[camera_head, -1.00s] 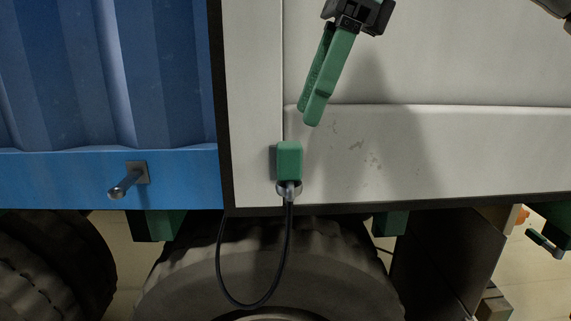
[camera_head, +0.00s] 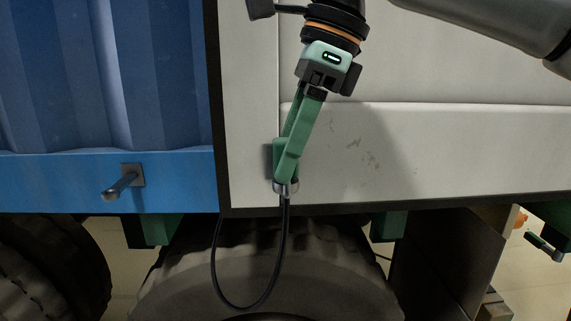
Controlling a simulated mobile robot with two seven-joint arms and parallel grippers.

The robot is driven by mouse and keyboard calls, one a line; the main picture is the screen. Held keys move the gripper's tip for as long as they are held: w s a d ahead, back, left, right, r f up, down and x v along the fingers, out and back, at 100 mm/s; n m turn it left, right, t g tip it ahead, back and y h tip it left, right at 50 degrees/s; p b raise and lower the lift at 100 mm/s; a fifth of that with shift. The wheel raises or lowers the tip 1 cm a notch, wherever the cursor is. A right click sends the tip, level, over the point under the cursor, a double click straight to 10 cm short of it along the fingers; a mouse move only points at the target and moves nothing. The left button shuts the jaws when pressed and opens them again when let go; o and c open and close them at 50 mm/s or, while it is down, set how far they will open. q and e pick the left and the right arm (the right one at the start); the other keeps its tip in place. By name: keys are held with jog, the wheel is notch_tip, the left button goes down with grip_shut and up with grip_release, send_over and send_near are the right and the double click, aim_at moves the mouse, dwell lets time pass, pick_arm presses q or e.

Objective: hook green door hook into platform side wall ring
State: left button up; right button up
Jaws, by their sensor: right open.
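A green block with a metal lower end, seemingly the green door hook (camera_head: 279,154), sits low on the white wall panel. A metal ring-like fitting (camera_head: 286,187) is at its bottom and a black cable (camera_head: 283,235) hangs from there in a loop. My right gripper (camera_head: 285,166) reaches down from above, with its green fingers over the block. The fingers are open and hide much of the block; whether they touch it I cannot tell. No separate platform side wall ring can be made out for certain. My left gripper is not in view.
A metal peg (camera_head: 121,187) sticks out of the blue wall (camera_head: 70,180) at left. Large tyres (camera_head: 185,280) are below. A small green-and-metal piece (camera_head: 543,243) is at the far right. The white panel (camera_head: 470,150) to the right is clear.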

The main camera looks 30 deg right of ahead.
jog(key=shift+p, duration=0.6)
dwell(0.5)
jog(key=shift+c, duration=0.2)
grip_shut()
dwell(1.1)
dwell(0.5)
